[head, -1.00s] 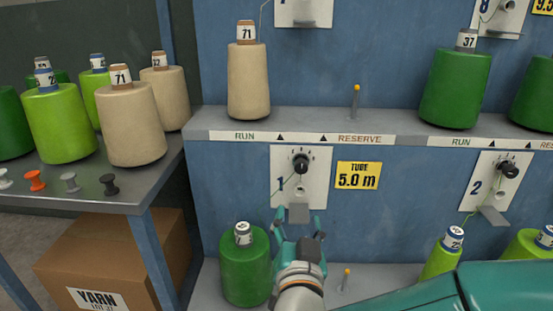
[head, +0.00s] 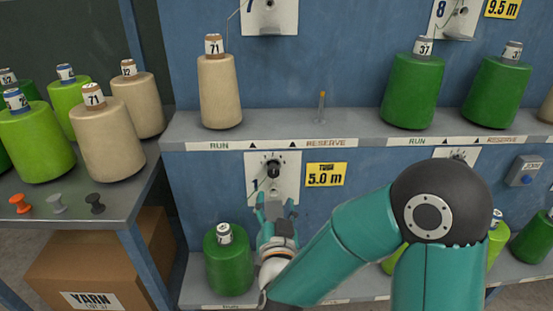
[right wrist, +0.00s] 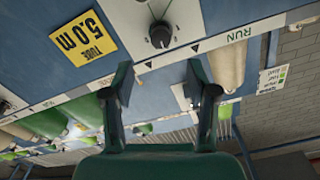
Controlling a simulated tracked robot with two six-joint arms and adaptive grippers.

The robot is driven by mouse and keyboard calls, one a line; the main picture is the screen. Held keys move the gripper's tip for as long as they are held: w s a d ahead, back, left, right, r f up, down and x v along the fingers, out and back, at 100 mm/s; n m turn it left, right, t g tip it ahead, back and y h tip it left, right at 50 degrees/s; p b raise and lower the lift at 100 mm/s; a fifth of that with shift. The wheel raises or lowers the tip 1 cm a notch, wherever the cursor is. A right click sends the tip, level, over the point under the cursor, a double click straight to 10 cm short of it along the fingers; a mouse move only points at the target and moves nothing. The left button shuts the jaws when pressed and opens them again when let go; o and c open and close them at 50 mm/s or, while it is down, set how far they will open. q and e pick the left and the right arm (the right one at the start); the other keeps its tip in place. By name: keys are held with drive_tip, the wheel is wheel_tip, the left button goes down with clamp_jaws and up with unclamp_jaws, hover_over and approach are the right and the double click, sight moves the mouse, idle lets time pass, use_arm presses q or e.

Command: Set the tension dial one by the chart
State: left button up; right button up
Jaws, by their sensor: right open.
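Tension dial one is a black knob (head: 273,170) on a white plate marked 1 (head: 256,186), below the shelf; in the right wrist view the knob (right wrist: 160,35) shows a pale pointer line. My right gripper (head: 275,208) is just below the dial, its fingers spread and empty, not touching the knob as far as I can see. In the right wrist view the fingers (right wrist: 160,78) stand apart below the knob. A small white sheet with coloured marks (right wrist: 272,78) hangs on the brick wall, too small to read. My left gripper is not in view.
A yellow label reading 5.0 m (head: 326,175) is right of the dial. A green cone (head: 228,262) stands close left of my gripper. A beige cone (head: 219,92) and a thin peg (head: 321,108) stand on the shelf (head: 270,125) above. My right arm covers the lower right.

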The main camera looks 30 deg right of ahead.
sight(274, 175)
use_arm(q)
drive_tip(key=shift+b, duration=0.45)
use_arm(e)
drive_tip(key=x, duration=1.1)
drive_tip(key=shift+w, duration=0.1)
